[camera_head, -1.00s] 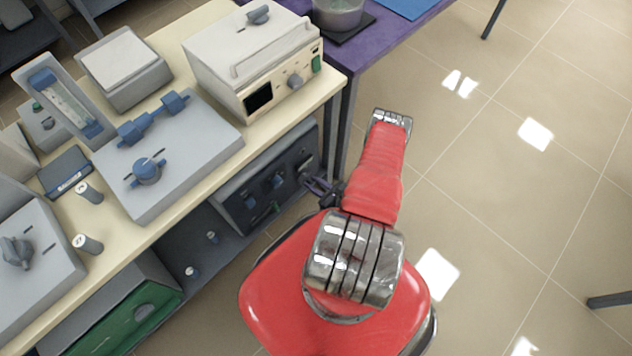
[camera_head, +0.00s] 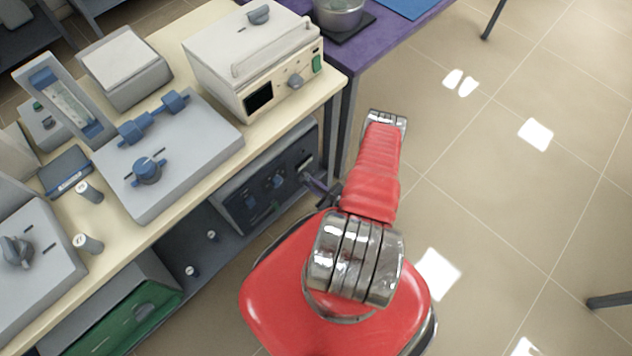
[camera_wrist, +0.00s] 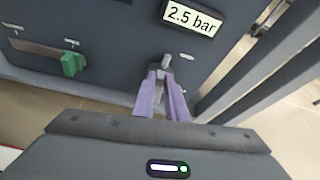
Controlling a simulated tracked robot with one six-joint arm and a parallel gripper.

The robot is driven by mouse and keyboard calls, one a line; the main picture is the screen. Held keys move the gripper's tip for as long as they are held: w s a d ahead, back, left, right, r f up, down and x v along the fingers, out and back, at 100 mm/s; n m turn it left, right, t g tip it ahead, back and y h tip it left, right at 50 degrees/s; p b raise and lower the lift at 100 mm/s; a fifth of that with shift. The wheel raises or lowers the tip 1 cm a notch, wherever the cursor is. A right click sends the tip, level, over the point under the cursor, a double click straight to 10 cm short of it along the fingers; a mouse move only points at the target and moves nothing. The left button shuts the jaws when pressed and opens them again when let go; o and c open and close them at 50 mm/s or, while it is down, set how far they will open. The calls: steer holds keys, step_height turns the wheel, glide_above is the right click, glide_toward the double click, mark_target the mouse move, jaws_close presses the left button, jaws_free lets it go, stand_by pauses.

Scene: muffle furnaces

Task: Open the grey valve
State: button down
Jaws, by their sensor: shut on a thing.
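The grey valve (camera_wrist: 167,62) is a small grey handle on a dark panel, below a "2.5 bar" display (camera_wrist: 192,17) in the wrist view. My gripper (camera_wrist: 163,78) has its two purple fingers closed around the valve handle, and the fingers hide part of it. In the head view, my gripper (camera_head: 311,182) reaches the right end of the dark panel unit (camera_head: 240,205) under the bench. The valve is too small there to make out clearly.
A green valve handle (camera_wrist: 72,63) sits left on the same panel. Table legs (camera_wrist: 245,70) stand close on the right. The cream bench (camera_head: 165,235) overhangs the panel unit and carries a white instrument (camera_head: 235,50) and a grey box with blue fittings (camera_head: 195,160). Open tiled floor lies right.

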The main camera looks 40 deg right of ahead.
steer(key=shift+a+n+h, duration=0.3)
steer(key=shift+n+h, duration=0.1)
steer(key=shift+n, duration=0.1)
steer(key=c, duration=1.8)
jaws_free()
steer(key=v, duration=1.3)
steer(key=shift+s, duration=0.4)
